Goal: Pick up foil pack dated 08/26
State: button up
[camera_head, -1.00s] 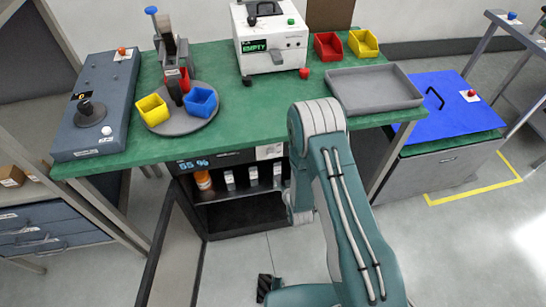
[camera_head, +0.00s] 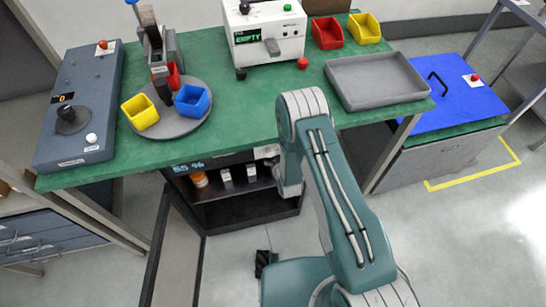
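Under the green table, an open dark cabinet (camera_head: 238,214) shows a percentage readout on its top edge. On its shelf stand two small pale upright packs, a left one (camera_head: 226,176) and a right one (camera_head: 251,173). They may be the foil packs, but any dates are too small to read. An orange bottle (camera_head: 200,179) with a white cap stands left of them. My teal arm covers the right part of the cabinet opening. My gripper cannot be made out, so its grip is hidden.
The cabinet's door (camera_head: 176,250) stands open toward me on the left. The green table (camera_head: 250,122) above carries a grey tray (camera_head: 378,80), a round grey turntable (camera_head: 190,125) with bins, and a white machine (camera_head: 265,35).

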jog(key=x, duration=0.5)
jog(key=shift+w+d+f, duration=0.1)
jog(key=shift+w+f, duration=0.05)
jog(key=shift+f, duration=0.2)
jog(key=shift+c, duration=0.3)
grip_shut()
